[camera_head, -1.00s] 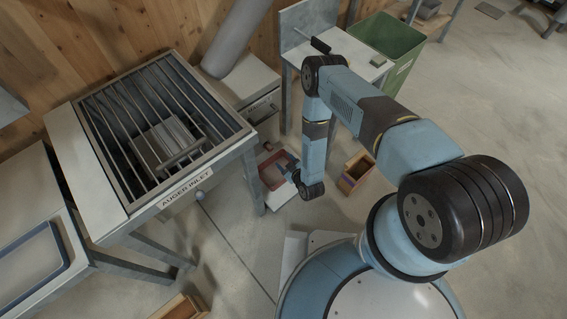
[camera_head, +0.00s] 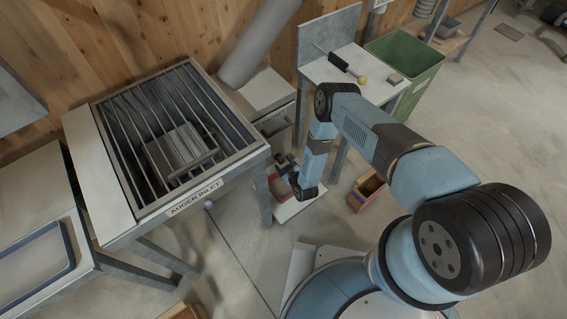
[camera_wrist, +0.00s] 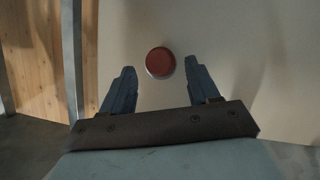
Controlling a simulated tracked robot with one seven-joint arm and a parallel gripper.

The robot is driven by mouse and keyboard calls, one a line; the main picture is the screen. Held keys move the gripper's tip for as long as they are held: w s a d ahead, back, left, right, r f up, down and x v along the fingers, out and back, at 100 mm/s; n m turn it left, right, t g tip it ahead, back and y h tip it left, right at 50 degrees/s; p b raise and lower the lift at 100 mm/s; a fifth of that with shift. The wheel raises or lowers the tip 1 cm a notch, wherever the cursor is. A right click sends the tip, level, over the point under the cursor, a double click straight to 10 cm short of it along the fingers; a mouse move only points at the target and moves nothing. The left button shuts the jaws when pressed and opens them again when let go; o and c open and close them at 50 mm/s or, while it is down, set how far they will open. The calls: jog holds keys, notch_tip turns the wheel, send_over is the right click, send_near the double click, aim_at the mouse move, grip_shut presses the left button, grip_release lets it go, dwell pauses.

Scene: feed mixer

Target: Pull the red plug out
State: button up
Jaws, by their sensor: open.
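The red plug (camera_wrist: 160,61) is a round, dull red disc with a paler rim, set on a pale flat surface (camera_wrist: 225,35) in the wrist view. My gripper (camera_wrist: 160,75) is open, with its two blue-grey fingertips to the left and right of the plug. The plug lies roughly between the tips and a little past them; how far away it is, I cannot tell. In the head view my gripper (camera_head: 287,166) is low, beside the grated table's right legs. I cannot make out the plug there.
A grated table (camera_head: 150,213) labelled "AUGER INLET" stands on the left. A small wooden box (camera_head: 368,190) is on the floor. Open floor lies to the right.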

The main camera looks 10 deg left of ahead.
aim_at(278, 158)
jog(key=shift+x, duration=1.2)
grip_shut()
